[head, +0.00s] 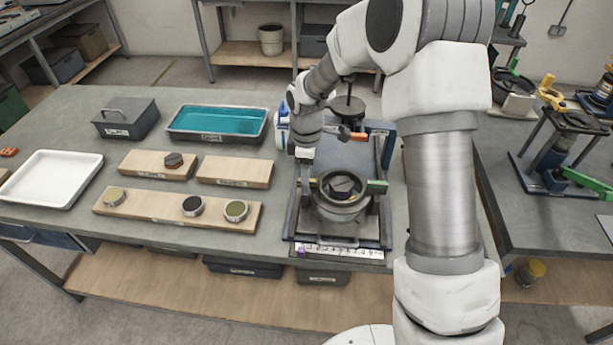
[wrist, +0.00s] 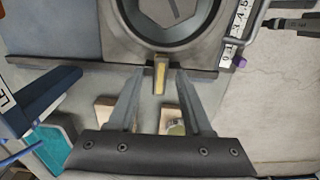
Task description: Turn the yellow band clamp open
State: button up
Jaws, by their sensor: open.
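A round grey vessel with a dark ring (head: 341,188) sits in a fixture on the bench, and its round top also shows at the top of the wrist view (wrist: 172,18). A short yellow lever (wrist: 161,76) sticks out from the ring's edge toward my gripper; I take it for the band clamp's handle. In the head view my gripper hides it. My gripper (wrist: 160,70) is open, with one finger on each side of the yellow lever and a gap visible on both sides. In the head view my gripper (head: 305,178) is at the ring's left side.
A green handle (head: 377,187) sticks out to the ring's right, and an orange one (head: 360,136) is behind. Wooden boards (head: 235,171) with small round pieces, a white tray (head: 52,178) and a teal tray (head: 218,120) lie left. Another fixture with a green lever (head: 586,179) stands right.

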jog(key=shift+c, duration=0.3)
grip_shut()
jog(key=shift+m, duration=0.4)
jog(key=m+b, duration=0.1)
jog(key=m, duration=0.2)
jog(key=shift+f+m, duration=0.1)
jog(key=shift+m, duration=0.3)
jog(key=m+b, duration=0.1)
jog(key=m, duration=0.3)
jog(key=m+b, duration=0.1)
jog(key=m, duration=0.4)
jog(key=shift+a, duration=0.1)
jog(key=m, duration=0.4)
jog(key=shift+m, duration=0.3)
